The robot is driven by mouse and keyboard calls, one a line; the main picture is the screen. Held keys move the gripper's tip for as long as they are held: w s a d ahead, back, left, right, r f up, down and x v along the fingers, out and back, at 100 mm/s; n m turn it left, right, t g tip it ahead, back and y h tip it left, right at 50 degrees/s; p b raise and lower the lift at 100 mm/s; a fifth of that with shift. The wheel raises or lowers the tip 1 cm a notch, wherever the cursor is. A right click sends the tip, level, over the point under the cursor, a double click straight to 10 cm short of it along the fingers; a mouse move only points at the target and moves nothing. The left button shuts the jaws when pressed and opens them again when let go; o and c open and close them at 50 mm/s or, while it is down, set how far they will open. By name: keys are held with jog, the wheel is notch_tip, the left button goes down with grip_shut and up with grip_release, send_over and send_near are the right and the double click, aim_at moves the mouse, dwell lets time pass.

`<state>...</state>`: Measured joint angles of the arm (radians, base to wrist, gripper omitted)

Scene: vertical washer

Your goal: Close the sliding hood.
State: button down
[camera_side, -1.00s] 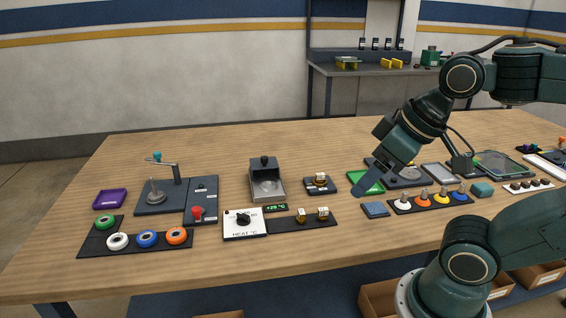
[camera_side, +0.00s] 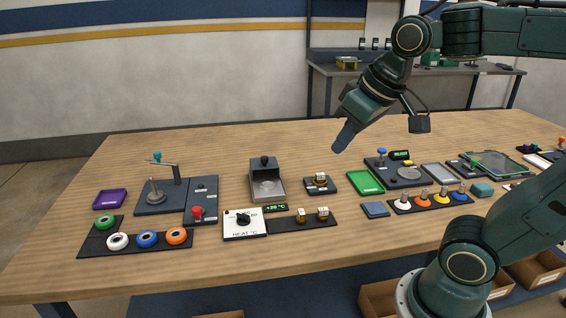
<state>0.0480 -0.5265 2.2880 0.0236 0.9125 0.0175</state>
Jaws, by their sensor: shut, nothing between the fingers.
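The sliding hood (camera_side: 263,165) is a dark grey cover with a black knob on top. It sits at the back end of a grey metal tray unit (camera_side: 267,188), whose front part is uncovered and shows a bare metallic basin. My gripper (camera_side: 338,148) is shut and empty, in the air above the table, to the right of the hood and apart from it. Its fingers point down and to the left.
A small dark block with a brass-coloured part (camera_side: 320,183) and a green tray (camera_side: 366,182) stand right of the hood unit. A heat dial panel (camera_side: 244,223) lies in front. A lever fixture (camera_side: 165,190) stands left. The table behind the hood is clear.

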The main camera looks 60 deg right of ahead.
jog(key=w+d+r+m, duration=0.2)
jog(key=w+d, duration=0.2)
jog(key=w, duration=0.7)
jog(key=m+g+h, duration=0.2)
jog(key=m, duration=0.2)
send_over(264, 165)
jog(key=w+d, duration=0.2)
notch_tip(264, 165, down, 13)
jog(key=shift+w+d+f, duration=0.15)
jog(key=x, duration=1)
jog(key=shift+f, duration=0.2)
jog(key=shift+s+a+r, duration=0.2)
jog(key=shift+s+a, duration=0.05)
jog(key=shift+s, duration=0.05)
jog(key=shift+s+a, duration=0.5)
jog(key=shift+s, duration=0.25)
jog(key=shift+s+a, duration=0.5)
jog(key=shift+s, duration=0.2)
